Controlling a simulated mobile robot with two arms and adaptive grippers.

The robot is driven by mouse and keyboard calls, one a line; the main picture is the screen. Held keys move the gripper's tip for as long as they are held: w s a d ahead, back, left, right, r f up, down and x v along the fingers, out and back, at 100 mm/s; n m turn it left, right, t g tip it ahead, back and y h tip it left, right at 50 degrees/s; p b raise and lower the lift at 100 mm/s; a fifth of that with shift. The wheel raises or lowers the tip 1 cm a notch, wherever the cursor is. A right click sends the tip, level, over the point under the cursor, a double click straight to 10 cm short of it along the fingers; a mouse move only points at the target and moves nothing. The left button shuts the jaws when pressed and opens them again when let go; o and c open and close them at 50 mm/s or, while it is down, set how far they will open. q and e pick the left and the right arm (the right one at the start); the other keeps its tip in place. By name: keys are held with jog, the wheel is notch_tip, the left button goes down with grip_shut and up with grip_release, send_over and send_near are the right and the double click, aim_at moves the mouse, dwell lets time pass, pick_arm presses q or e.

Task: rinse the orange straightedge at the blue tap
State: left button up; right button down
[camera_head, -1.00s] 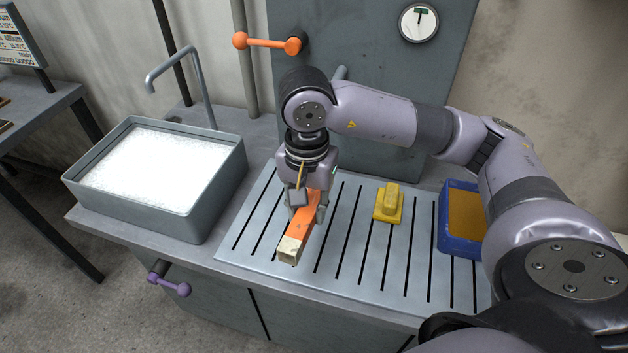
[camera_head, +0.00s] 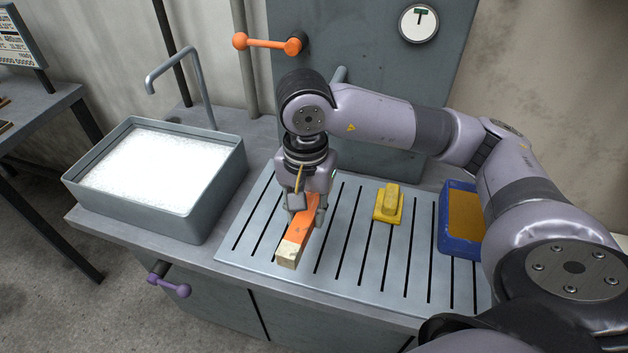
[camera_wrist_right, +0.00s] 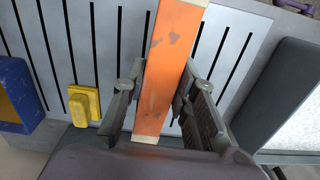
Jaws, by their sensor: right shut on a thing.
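The orange straightedge (camera_head: 301,222) is a bar with pale ends and grey smudges. My right gripper (camera_head: 306,212) points down over the slotted draining board and is shut on the straightedge, a finger on each side. In the right wrist view the straightedge (camera_wrist_right: 168,70) runs up between the fingers of the right gripper (camera_wrist_right: 160,90). Whether the bar touches the board is hard to tell. A bent grey spout (camera_head: 176,65) stands behind the basin at the left. I see no blue tap. My left gripper is out of view.
A grey basin (camera_head: 215,187) filled with white foam stands left of the draining board (camera_head: 345,270). A yellow block (camera_head: 388,203) and a blue-rimmed tray (camera_head: 446,232) lie to the right. An orange handle (camera_head: 268,43) is on the back; a purple handle (camera_head: 172,286) is in front.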

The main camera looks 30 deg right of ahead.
aim_at(298, 234)
jog(key=shift+r, duration=0.1)
dwell(0.3)
jog(key=shift+s+a+r+p, duration=0.3)
jog(key=shift+s+a+r, duration=0.05)
jog(key=shift+a+r, duration=0.1)
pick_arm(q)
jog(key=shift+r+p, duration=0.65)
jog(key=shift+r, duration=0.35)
pick_arm(e)
jog(key=shift+s+a+r, duration=1.3)
jog(key=shift+a+r, duration=0.15)
jog(key=shift+r, duration=0.05)
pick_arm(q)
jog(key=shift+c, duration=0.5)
